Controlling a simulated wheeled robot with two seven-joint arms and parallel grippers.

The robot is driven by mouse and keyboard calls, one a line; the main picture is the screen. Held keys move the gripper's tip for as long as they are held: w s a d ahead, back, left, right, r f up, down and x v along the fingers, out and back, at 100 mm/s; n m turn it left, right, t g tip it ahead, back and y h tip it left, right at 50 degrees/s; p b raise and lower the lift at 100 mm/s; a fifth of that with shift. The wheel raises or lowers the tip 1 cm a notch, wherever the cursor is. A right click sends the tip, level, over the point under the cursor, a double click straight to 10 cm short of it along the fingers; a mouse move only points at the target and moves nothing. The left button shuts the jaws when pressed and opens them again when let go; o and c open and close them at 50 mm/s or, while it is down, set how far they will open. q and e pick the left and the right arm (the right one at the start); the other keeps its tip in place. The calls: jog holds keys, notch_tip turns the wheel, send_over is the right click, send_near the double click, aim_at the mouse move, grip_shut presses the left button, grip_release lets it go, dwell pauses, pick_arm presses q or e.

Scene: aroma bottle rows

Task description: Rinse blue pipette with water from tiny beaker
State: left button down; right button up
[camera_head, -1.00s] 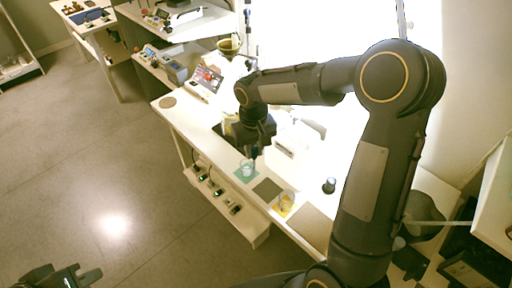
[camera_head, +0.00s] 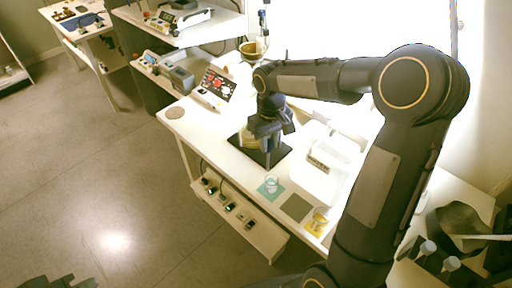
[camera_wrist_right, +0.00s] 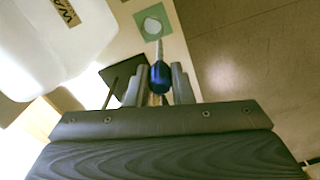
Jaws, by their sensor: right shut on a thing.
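My right gripper (camera_head: 268,157) is shut on the blue pipette (camera_wrist_right: 160,77). The right wrist view shows the pipette's blue bulb between the fingers and its pale tip pointing towards the green mat (camera_wrist_right: 176,18). A small clear beaker (camera_head: 271,183) stands on this mat; the right wrist view shows it as a whitish round shape (camera_wrist_right: 152,25). In the head view the right gripper is above the black plate (camera_head: 279,154), behind the green mat. A second small beaker (camera_head: 319,216) stands on a yellow mat. My left gripper (camera_head: 62,281) is cut off at the bottom left edge.
A white container (camera_head: 318,176) with a partly readable label stands right of the right gripper; its side fills the right wrist view's upper left (camera_wrist_right: 50,45). A grey mat (camera_head: 296,208) lies bare between the green and yellow mats. The table's front edge is close.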

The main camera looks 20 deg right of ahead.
jog(key=shift+s+d+f+b, duration=0.1)
jog(key=shift+d+f+b, duration=0.1)
jog(key=shift+d, duration=0.2)
jog(key=shift+s+d+f+b, duration=0.1)
jog(key=shift+d+b, duration=0.05)
jog(key=shift+d, duration=0.25)
jog(key=shift+r, duration=0.1)
notch_tip(320, 180, down, 10)
jog(key=b, duration=0.7)
jog(key=shift+f, duration=0.25)
dwell(0.4)
grip_shut()
